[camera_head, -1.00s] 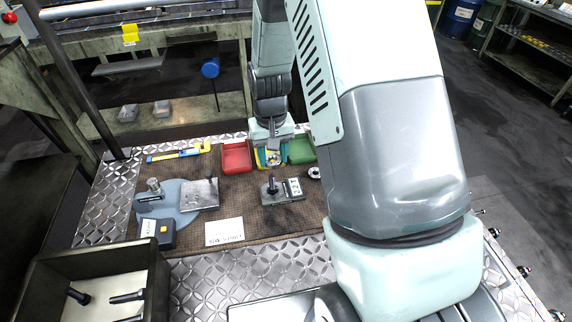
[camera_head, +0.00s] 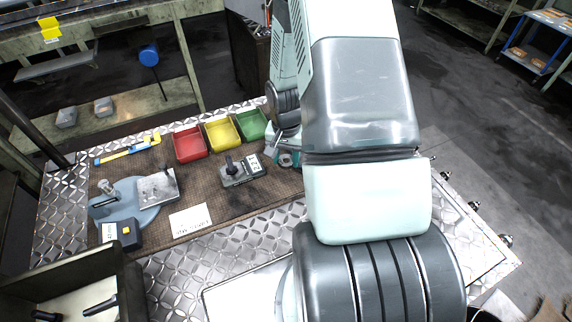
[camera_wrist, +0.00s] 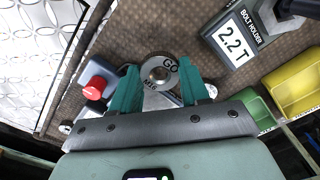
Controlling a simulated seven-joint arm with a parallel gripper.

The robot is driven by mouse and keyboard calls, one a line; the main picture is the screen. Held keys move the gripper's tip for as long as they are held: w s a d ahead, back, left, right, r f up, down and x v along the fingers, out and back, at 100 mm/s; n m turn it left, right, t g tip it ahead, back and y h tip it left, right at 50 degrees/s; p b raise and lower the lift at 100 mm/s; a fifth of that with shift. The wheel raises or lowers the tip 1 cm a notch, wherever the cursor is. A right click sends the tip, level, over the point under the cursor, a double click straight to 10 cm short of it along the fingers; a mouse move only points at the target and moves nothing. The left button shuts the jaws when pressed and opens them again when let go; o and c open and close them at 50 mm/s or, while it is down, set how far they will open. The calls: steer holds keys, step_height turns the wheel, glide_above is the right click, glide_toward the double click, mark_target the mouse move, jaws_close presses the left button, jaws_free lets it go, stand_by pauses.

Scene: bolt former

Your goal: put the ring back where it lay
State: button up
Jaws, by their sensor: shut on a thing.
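A steel ring (camera_wrist: 159,73) marked "GO" and "M16" sits between the teal fingers of my gripper (camera_wrist: 159,88) in the wrist view. My gripper is shut on it, and its round hole faces the camera. In the head view my gripper (camera_head: 285,158) is low at the right edge of the brown mat (camera_head: 215,195), just right of the green bin (camera_head: 251,124). The ring shows there only as a small grey spot (camera_head: 286,160). A pale metal piece shows behind the ring in the wrist view. I cannot tell whether the ring touches anything below.
A bolt holder (camera_head: 240,173) labelled "2.2 T" stands left of my gripper. Red (camera_head: 189,143) and yellow (camera_head: 221,134) bins stand beside the green one. A red-topped object (camera_wrist: 94,86) is close left of the fingers in the wrist view. A white card (camera_head: 190,220) lies on the mat.

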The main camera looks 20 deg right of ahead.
mark_target(286, 172)
steer(key=shift+f, duration=1.8)
steer(key=shift+f, duration=0.1)
steer(key=o, duration=0.8)
steer(key=shift+f, duration=0.1)
step_height(286, 172, up, 8)
